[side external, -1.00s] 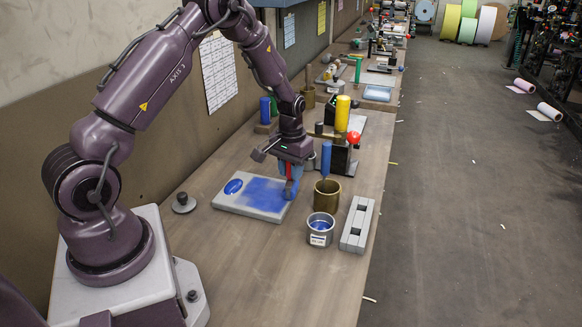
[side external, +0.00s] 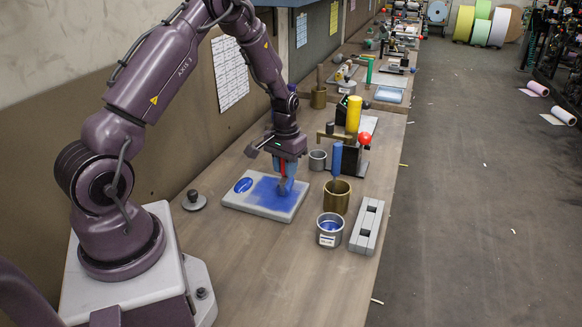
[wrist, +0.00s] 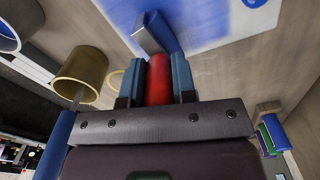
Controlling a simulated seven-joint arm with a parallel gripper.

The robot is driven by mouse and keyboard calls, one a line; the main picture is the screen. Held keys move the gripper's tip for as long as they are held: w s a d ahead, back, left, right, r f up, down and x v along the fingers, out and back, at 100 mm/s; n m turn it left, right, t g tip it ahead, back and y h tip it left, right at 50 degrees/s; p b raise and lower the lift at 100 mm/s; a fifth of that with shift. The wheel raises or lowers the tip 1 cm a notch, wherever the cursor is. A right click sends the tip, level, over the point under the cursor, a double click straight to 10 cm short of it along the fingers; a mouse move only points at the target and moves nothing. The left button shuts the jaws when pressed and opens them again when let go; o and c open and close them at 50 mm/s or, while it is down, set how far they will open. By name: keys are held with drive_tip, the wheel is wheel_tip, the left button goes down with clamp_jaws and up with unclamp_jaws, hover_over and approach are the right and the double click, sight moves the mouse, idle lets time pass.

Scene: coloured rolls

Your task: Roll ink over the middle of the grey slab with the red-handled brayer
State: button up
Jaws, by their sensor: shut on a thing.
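The grey slab (side external: 262,209) lies flat on the bench, with a wide blue ink patch (side external: 268,191) over its middle and right and a separate blue oval (side external: 243,185) at its left. My gripper (side external: 287,172) is shut on the red handle of the brayer (side external: 283,167), over the slab's right part. In the wrist view, the red handle (wrist: 158,80) stands between the two blue-grey fingers, and the blue roller (wrist: 160,32) is at or just above the slab. I cannot tell whether it touches.
A brass cup (side external: 337,199) with a blue-handled tool (side external: 337,160) stands right of the slab. A tin of blue ink (side external: 330,232) and a slotted grey block (side external: 367,228) are nearer. A red-knobbed device (side external: 350,160) is behind. The bench in front of the slab is clear.

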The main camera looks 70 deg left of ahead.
drive_tip(key=shift+s+a+f, duration=0.1)
drive_tip(key=shift+s+a, duration=2.8)
drive_tip(key=shift+w+d, duration=4.35)
drive_tip(key=shift+w, duration=0.05)
drive_tip(key=shift+s+a, duration=4.35)
drive_tip(key=shift+s, duration=0.05)
drive_tip(key=shift+s+d, duration=1.4)
drive_tip(key=shift+d, duration=0.1)
drive_tip(key=shift+w+d, duration=3.35)
drive_tip(key=shift+w, duration=0.05)
